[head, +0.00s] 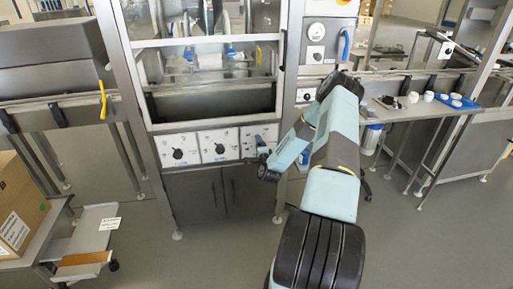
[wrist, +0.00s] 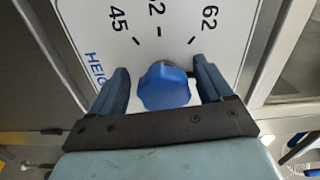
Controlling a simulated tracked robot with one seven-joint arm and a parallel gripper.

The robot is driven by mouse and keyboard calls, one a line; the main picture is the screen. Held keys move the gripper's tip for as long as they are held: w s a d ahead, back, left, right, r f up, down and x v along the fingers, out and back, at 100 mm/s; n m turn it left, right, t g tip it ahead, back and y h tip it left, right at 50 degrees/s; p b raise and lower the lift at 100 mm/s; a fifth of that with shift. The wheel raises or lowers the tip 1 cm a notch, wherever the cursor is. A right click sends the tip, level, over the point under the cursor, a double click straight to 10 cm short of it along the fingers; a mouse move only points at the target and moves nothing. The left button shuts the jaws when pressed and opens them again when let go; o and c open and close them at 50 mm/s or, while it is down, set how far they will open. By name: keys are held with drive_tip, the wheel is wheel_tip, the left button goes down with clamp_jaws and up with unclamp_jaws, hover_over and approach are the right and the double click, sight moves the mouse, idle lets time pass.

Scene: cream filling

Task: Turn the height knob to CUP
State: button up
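The height knob (wrist: 164,88) is blue and lobed, on a white panel (wrist: 100,25) marked 45, 62 and a partly hidden label beginning "HEIG". My gripper (wrist: 161,68) is open, with one finger on each side of the knob and a visible gap to each. I cannot tell which mark the knob points at, and no CUP label is readable. In the head view my gripper (head: 262,158) is at the rightmost of three white dial panels on the machine front and hides its knob.
Two other panels with black knobs, the left one (head: 178,154) and the middle one (head: 220,148), sit beside it. Grey cabinet doors (head: 215,195) are below. A cardboard box (head: 18,205) stands at far left. A side shelf (head: 420,108) holds small cups at right. Floor in front is clear.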

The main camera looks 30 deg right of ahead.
drive_tip(key=shift+d, duration=0.1)
drive_tip(key=shift+s, duration=0.25)
drive_tip(key=v, duration=1.3)
drive_tip(key=shift+s, duration=0.15)
